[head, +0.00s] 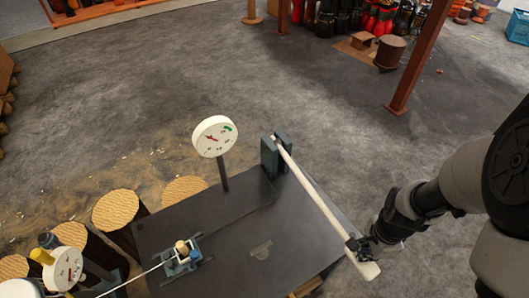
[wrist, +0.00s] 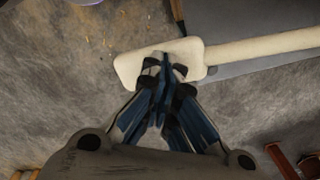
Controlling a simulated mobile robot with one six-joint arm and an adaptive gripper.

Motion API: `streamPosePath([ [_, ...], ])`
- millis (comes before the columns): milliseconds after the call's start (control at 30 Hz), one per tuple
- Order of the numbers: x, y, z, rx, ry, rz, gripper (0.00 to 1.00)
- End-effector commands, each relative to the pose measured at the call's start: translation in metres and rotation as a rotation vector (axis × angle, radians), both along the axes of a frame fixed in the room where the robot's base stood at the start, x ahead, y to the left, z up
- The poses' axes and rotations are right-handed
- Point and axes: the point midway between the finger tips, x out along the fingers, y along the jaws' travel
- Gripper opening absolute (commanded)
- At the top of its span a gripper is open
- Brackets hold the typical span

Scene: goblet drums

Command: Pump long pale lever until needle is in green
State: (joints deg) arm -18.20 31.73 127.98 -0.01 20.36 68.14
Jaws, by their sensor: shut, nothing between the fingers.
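The long pale lever (head: 314,192) runs from a grey-blue pivot bracket (head: 272,157) on the dark table down to a wide paddle end at lower right. In the wrist view its paddle end (wrist: 128,68) lies under my fingertips and its shaft (wrist: 260,47) runs off to the right. My gripper (head: 362,246) is at the paddle end, fingers shut with nothing between them; I cannot tell whether they touch the paddle. The round white gauge (head: 216,136) stands on a post behind the table. Its red needle points to the upper left, away from the green band (head: 227,128) at upper right.
A second white dial (head: 68,270) stands at lower left near a small blue-grey device (head: 181,258) on the dark table (head: 225,230). Log stumps (head: 116,208) stand left of the table. A brown post (head: 415,65) rises at upper right. The floor behind is mostly clear.

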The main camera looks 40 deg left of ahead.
Motion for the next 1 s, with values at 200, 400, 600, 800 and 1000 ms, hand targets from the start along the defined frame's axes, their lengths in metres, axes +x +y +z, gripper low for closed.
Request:
streamPosePath([
  [200, 0.000, -0.003, 0.053, 0.001, -0.002, -0.001, 0.00],
  [400, -0.002, -0.005, 0.093, 0.001, -0.002, -0.001, 0.00],
  [600, -0.003, -0.008, 0.132, 0.001, -0.001, -0.001, 0.00],
  [800, -0.003, -0.009, 0.149, 0.001, -0.002, -0.001, 0.00],
  [1000, -0.003, -0.009, 0.147, 0.001, -0.001, 0.000, 0.00],
])
